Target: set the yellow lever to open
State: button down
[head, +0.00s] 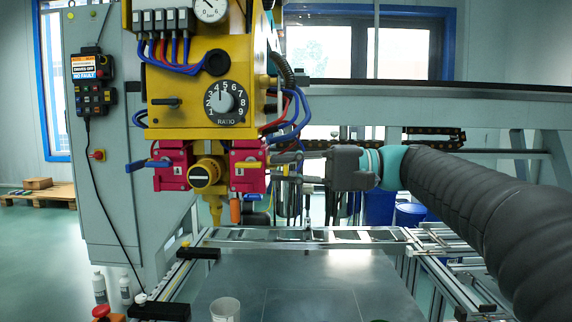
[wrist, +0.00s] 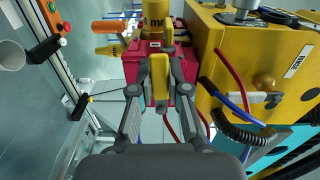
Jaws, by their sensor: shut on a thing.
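The yellow lever (wrist: 160,78) stands out from a magenta valve block (wrist: 140,66) in the wrist view. My gripper (wrist: 160,93) is shut on it, with one finger on each side. In the head view my gripper (head: 284,160) reaches in from the right to the right-hand magenta block (head: 246,168). The lever is small and largely covered by the fingers there. I cannot read any open or closed mark for the lever.
The yellow machine housing (head: 195,85) with a ratio dial (head: 226,101) hangs just above. Blue and red hoses run near my gripper. The steel tabletop (head: 300,285) below is mostly clear, with a white cup (head: 225,308).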

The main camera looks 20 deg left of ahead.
jog(key=shift+r+m, duration=0.1)
jog(key=shift+m, duration=0.3)
jog(key=c, duration=1.1)
grip_release()
jog(key=v, duration=1.2)
